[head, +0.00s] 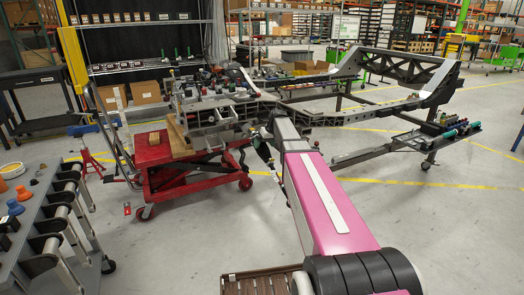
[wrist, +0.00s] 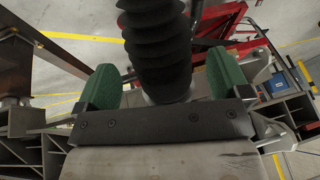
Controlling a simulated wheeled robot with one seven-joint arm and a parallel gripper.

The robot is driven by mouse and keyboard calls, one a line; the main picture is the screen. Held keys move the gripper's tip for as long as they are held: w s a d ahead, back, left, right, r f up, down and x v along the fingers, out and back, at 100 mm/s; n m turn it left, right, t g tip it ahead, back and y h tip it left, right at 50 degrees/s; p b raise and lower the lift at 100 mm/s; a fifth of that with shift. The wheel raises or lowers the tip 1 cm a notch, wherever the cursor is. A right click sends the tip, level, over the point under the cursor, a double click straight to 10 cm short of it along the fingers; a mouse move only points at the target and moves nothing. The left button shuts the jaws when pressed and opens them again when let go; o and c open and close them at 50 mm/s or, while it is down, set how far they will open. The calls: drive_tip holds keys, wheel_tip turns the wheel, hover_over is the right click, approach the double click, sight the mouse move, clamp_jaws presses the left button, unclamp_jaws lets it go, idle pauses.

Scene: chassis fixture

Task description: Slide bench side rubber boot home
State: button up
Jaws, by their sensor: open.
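A black ribbed rubber boot (wrist: 155,42) stands at the top middle of the wrist view, with a pale collar at its lower end. My gripper (wrist: 162,82) has its two green finger pads on either side of the boot. The jaws are open, with a gap between the boot and the right pad; contact on the left is unclear. How far the boot is seated cannot be told.
A red lift cart (head: 185,165) stands under the fixture's left part. The grey chassis frame (head: 405,68) extends right. A side bench (head: 45,215) with orange and blue parts is at left. Open floor (head: 440,240) lies at front right.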

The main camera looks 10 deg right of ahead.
sight(262, 149)
drive_tip(key=shift+x, duration=2.15)
drive_tip(key=c, duration=1.3)
drive_tip(key=shift+o, duration=0.2)
drive_tip(key=w+r, duration=0.1)
drive_tip(key=w, duration=0.1)
drive_tip(key=w+a+r, duration=0.1)
drive_tip(key=w, duration=0.1)
drive_tip(key=w+a+r, duration=0.1)
drive_tip(key=w, duration=0.1)
drive_tip(key=shift+w+a+r, duration=0.1)
drive_tip(key=shift+w, duration=0.3)
drive_tip(key=o, duration=1.3)
drive_tip(key=shift+c, duration=0.2)
drive_tip(key=shift+s+r, duration=0.1)
